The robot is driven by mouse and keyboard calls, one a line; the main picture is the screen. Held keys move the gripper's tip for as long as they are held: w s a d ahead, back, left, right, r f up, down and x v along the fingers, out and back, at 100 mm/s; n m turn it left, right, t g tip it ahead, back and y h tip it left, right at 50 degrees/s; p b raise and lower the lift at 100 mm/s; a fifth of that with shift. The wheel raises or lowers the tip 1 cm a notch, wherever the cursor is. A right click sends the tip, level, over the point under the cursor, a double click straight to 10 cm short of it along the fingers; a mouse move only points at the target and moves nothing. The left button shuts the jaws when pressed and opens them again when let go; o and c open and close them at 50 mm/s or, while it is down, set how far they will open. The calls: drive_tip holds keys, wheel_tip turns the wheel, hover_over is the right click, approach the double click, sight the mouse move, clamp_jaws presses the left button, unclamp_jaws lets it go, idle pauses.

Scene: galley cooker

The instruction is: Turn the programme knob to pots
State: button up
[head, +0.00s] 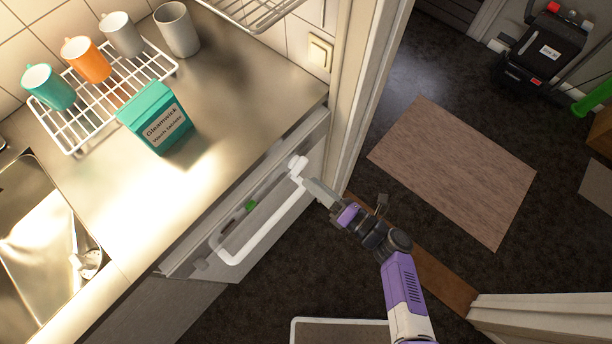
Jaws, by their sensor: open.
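The dishwasher front (190,255) stands under the counter, with a long white bar handle (262,232) across it. A white round knob (298,162) sits at the right end of the panel, near the handle's upper end. Its pointer and any programme markings, including pots, are too small to read. My gripper (309,184) reaches in from the lower right, open, with its fingertips close to the knob and the handle's end. I cannot tell whether they touch either. A small green patch (250,207) shows on the panel behind the handle.
A green wash tablets box (155,118) and a white rack (85,110) with several mugs stand on the counter (225,105). A door frame (356,90) rises close to the right of the knob. A mat (455,170) lies on the floor beyond.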

drive_tip(key=shift+v, duration=1.8)
